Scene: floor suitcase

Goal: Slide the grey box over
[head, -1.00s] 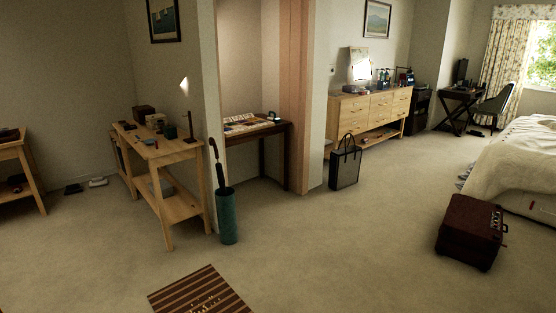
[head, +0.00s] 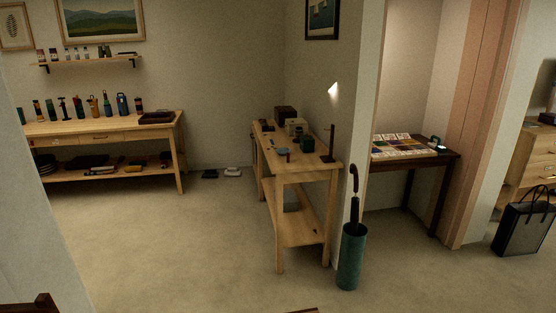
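No box that I can clearly call grey shows. On the light wooden side table (head: 294,168) stand a dark brown box (head: 286,114), a pale beige or greyish box (head: 296,126) and a small dark green container (head: 306,144). They are small and dim, so their exact colours are hard to tell. On the floor by the back wall lie a flat dark item (head: 210,174) and a pale greyish item (head: 233,172). Neither of my grippers is in view.
A teal umbrella stand (head: 351,258) holds an umbrella beside the table. A long workbench (head: 110,131) with bottles stands at the left. A dark desk (head: 415,165) and a black bag (head: 522,226) are at the right. The carpet (head: 190,245) is open in the middle.

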